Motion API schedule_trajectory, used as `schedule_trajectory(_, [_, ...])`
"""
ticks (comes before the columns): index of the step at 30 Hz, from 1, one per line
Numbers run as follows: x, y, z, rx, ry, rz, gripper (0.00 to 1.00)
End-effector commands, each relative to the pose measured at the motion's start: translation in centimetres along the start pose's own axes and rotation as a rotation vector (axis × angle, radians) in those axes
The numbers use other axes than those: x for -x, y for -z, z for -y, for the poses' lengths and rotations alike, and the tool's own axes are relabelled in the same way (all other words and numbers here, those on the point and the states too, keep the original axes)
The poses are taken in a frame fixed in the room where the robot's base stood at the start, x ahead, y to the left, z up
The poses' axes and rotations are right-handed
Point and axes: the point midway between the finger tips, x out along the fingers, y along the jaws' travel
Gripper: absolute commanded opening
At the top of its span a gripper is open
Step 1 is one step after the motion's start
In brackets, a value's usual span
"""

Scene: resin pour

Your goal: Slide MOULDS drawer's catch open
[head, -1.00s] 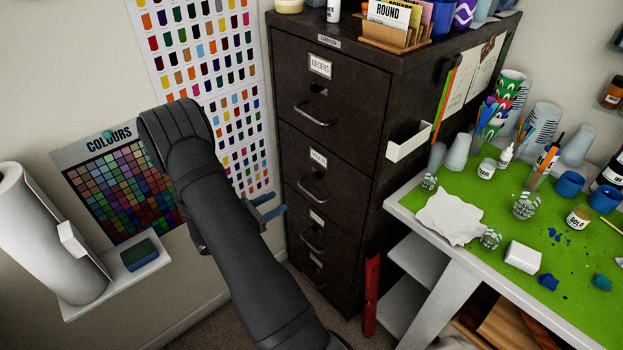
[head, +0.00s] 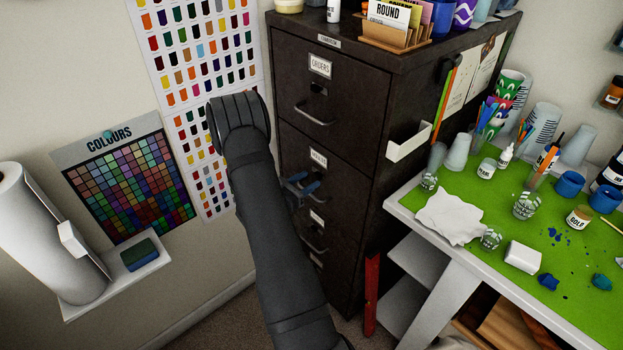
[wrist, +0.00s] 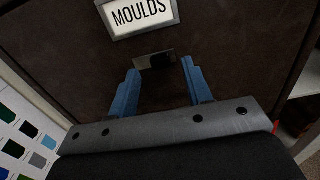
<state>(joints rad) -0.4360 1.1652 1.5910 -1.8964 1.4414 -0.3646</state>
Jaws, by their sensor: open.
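The MOULDS drawer (head: 345,194) is the second one down in the dark brown filing cabinet, and it looks shut. Its label (wrist: 140,16) reads MOULDS in the wrist view; the label also shows in the head view (head: 318,158). Below the label is the catch (wrist: 155,60), a small plate with a dark recess, lying between my fingers in the wrist view. My gripper (wrist: 160,82) has blue fingers, open and empty, one either side of the catch. It also shows in the head view (head: 306,182), in front of the drawer. I cannot tell whether the fingers touch the drawer.
The ORDERS drawer (head: 318,95) with its bar handle is above, and more drawers are below. A green-topped table (head: 470,205) with cups and jars stands right of the cabinet. A colour chart (head: 190,60) hangs on the wall at left.

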Motion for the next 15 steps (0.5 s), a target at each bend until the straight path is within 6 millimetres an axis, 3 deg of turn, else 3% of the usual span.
schedule_trajectory(6, [-2.1,0.0,0.0,-0.001,0.001,0.001,0.45])
schedule_trajectory(15, [-2.4,0.0,0.0,0.0,0.0,0.0,0.45])
